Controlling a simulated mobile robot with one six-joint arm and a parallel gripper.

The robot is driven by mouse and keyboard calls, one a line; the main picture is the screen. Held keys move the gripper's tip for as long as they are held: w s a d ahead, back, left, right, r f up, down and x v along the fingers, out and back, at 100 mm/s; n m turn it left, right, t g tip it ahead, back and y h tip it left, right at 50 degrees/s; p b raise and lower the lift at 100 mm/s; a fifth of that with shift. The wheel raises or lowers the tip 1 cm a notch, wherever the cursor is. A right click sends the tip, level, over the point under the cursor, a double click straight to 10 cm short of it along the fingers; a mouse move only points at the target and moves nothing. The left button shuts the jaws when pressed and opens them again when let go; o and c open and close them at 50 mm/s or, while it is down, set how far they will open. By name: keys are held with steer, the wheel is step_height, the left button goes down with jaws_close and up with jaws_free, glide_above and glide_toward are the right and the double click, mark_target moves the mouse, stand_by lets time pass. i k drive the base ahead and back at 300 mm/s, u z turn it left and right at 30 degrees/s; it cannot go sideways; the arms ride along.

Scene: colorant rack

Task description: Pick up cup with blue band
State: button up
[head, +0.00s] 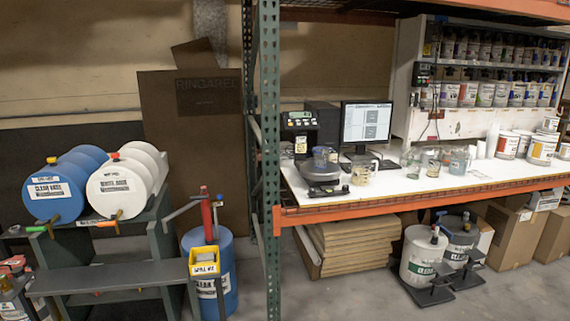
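A cup with blue on it (321,157) stands on the scale (322,175) at the left end of the white workbench. Another bluish cup (459,161) stands farther right on the same bench. Both are too small for me to tell a blue band for certain. A clear cup with yellowish marks (361,173) stands just right of the scale. More clear cups (413,164) stand near the bench's middle. My gripper is not in view.
A green upright post (268,140) and an orange beam (400,209) frame the bench. A monitor (366,125) stands behind the cups. Paint cans (542,149) stand at the right. Blue and white drums (120,186) sit at left. Buckets (421,250) stand on the floor below.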

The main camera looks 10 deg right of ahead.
mark_target(319, 152)
steer(key=z, duration=0.3)
steer(key=k, duration=0.1)
steer(key=u, duration=0.9)
steer(key=i, duration=1.75)
steer(key=z, duration=0.45)
steer(key=k, duration=0.8)
steer(key=u, duration=0.05)
